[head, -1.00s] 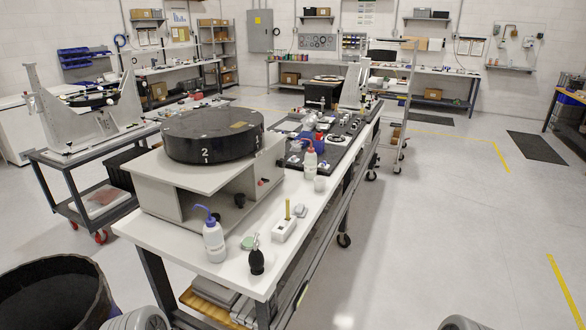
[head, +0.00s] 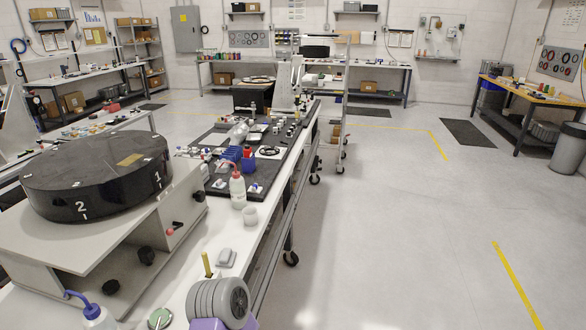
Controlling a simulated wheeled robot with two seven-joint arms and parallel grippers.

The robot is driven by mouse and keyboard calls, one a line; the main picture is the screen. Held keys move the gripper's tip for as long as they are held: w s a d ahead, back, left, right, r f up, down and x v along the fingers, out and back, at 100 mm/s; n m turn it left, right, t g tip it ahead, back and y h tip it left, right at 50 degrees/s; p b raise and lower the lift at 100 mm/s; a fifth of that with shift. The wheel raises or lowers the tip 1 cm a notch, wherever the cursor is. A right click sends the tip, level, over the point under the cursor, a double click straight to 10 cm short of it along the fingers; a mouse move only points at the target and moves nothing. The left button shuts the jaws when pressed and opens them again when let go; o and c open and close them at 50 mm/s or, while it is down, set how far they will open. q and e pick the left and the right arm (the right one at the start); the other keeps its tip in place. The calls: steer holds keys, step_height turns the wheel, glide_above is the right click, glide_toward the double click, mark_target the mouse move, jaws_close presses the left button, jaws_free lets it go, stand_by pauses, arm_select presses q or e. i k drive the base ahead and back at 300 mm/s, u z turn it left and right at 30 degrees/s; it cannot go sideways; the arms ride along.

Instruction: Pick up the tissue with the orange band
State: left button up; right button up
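I cannot make out a tissue with an orange band in the head view. The long white workbench (head: 268,215) runs from the lower left toward the middle. A small grey-white item (head: 227,257) lies on its near part, too small to identify. Neither gripper shows.
A black round disc (head: 97,173) sits on a grey stand at left. A blue-spouted bottle (head: 95,316), red-spouted bottle (head: 238,190) and white cup (head: 250,216) stand on the bench. Open floor (head: 400,230) lies right. A wooden-topped table (head: 525,95) stands far right.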

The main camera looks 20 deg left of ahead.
mark_target(219, 184)
steer(key=z, duration=0.1)
steer(key=i, duration=2)
steer(key=u, duration=0.5)
